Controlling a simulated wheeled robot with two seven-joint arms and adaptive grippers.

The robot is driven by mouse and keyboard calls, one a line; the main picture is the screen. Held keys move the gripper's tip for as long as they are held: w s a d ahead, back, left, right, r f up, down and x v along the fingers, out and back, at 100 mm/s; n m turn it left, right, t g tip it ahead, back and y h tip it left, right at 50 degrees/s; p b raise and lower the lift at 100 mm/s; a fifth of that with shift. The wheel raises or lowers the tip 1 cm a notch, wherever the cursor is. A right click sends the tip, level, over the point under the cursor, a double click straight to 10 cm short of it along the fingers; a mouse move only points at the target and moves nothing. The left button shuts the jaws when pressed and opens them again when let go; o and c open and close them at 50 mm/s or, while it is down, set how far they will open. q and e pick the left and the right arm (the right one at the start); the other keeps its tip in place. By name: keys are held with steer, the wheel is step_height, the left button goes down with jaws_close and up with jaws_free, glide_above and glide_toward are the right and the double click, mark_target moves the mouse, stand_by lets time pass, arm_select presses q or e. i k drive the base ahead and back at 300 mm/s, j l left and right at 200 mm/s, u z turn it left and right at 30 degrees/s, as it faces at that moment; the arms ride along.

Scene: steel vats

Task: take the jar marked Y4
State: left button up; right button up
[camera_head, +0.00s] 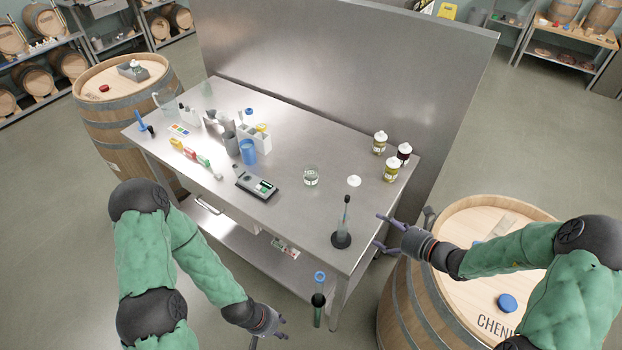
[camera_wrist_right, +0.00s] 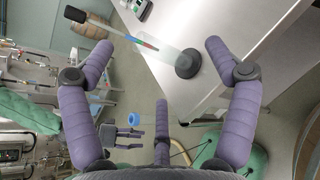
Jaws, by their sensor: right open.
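Three lidded jars stand at the right back of the steel table: a yellowish one behind (camera_head: 379,143), a dark one (camera_head: 404,153) and a yellowish one in front (camera_head: 391,170). Their markings are too small to read, so I cannot tell which is Y4. My right gripper (camera_head: 381,232) is open and empty beside the table's right end, in front of the jars. In the right wrist view its spread fingers (camera_wrist_right: 158,75) show no jar. My left gripper (camera_head: 279,326) is low in front of the table; its finger opening is unclear.
A glass cylinder with a black base (camera_head: 341,239) stands at the table's front right corner, close to my right gripper. A beaker (camera_head: 311,176) and white disc (camera_head: 354,181) lie left of the jars. A barrel (camera_head: 405,300) stands right; a steel panel (camera_head: 350,65) rises behind.

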mark_target(310, 171)
steer(key=i+j, duration=0.75)
steer(key=j, duration=0.2)
